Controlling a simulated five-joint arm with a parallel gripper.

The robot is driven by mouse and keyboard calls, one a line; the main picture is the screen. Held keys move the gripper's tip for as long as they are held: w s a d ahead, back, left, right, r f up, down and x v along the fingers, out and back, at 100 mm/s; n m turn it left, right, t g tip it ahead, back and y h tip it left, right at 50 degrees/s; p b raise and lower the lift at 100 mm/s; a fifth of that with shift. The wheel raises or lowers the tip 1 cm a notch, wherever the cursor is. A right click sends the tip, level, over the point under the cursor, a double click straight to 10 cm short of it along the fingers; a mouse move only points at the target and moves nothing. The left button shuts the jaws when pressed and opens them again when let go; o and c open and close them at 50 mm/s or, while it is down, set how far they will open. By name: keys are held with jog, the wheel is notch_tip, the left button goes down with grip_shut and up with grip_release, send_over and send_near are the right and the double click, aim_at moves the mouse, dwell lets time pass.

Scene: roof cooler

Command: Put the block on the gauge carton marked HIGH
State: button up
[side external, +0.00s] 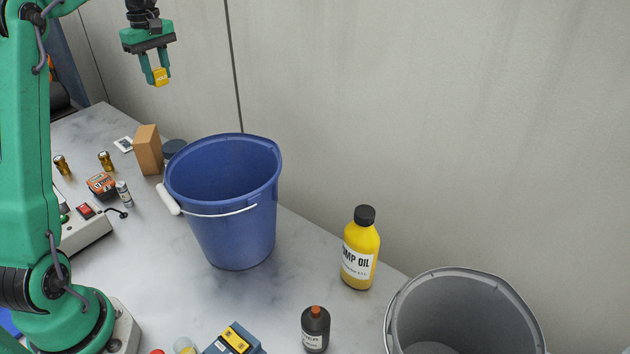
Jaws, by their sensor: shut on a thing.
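My gripper (158,78) is at the upper left, raised high above the far end of the table. It is shut on a small yellow block (162,77) with marks on its face that are too small to read. The block hangs clear of everything, partly hidden by the fingers. A plain brown carton (147,150) stands upright on the table below the gripper. No HIGH mark can be read on it or on anything else, so I cannot tell which thing is the gauge carton marked HIGH.
A blue bucket (228,225) stands right of the brown carton. An orange-and-black box (102,187), a small silver cylinder (124,194) and brass-coloured pieces (106,161) lie to its left. A yellow oil bottle (361,250), dark bottle (316,330) and grey bucket (470,300) stand nearer. The wall (430,120) borders the table.

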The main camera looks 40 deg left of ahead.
jog(key=shift+f, duration=2.5)
send_over(144, 134)
notch_tip(144, 134, down, 7)
jog(key=shift+a, duration=0.15)
jog(key=shift+f, duration=2)
jog(key=shift+f, duration=0.15)
jog(key=o, duration=1)
jog(key=shift+c, duration=0.2)
notch_tip(144, 134, up, 12)
jog(key=shift+r, duration=0.2)
